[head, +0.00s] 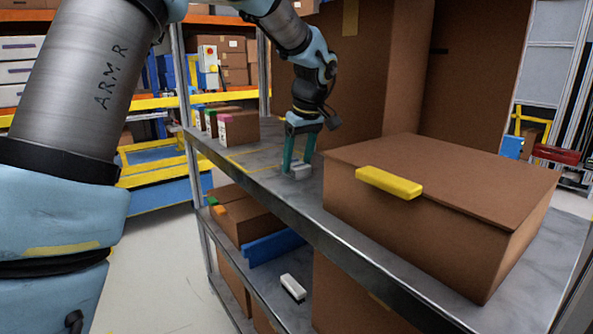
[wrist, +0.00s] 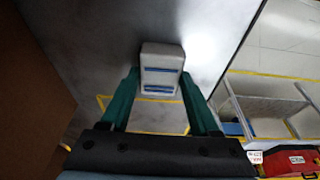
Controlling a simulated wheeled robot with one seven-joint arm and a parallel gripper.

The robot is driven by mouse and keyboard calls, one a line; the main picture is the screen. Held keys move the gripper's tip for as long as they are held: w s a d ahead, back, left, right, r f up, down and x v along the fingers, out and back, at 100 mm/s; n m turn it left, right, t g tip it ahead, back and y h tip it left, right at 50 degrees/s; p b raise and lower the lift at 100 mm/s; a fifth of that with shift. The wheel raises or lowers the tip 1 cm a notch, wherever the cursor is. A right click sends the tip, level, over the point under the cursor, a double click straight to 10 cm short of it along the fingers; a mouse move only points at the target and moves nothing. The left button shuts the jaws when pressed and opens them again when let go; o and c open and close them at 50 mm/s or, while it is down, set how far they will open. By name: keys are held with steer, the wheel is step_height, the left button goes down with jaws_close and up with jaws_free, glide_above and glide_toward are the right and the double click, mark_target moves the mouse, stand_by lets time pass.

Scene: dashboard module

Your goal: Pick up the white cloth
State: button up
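The white cloth (head: 299,171) looks like a small folded pale block lying on the grey metal upper shelf. In the wrist view the cloth (wrist: 161,60) shows two blue stripes on its near face. My gripper (head: 298,165) points down at it from above. In the wrist view my gripper (wrist: 161,75) has its two green fingers apart, one tip on each side of the cloth's near end. Whether the fingertips touch the cloth is hard to tell. The cloth rests on the shelf.
A large brown box (head: 430,190) with a yellow block (head: 389,183) stands right of the cloth. Taller cartons (head: 360,70) stand behind. Small boxes (head: 238,128) sit at the shelf's far left end. A white object (head: 293,287) lies on the lower shelf.

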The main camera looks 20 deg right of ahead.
mark_target(297, 164)
steer(key=c, duration=0.8)
step_height(297, 164, up, 10)
steer(key=b, duration=0.1)
steer(key=o, duration=0.8)
steer(key=c, duration=0.6)
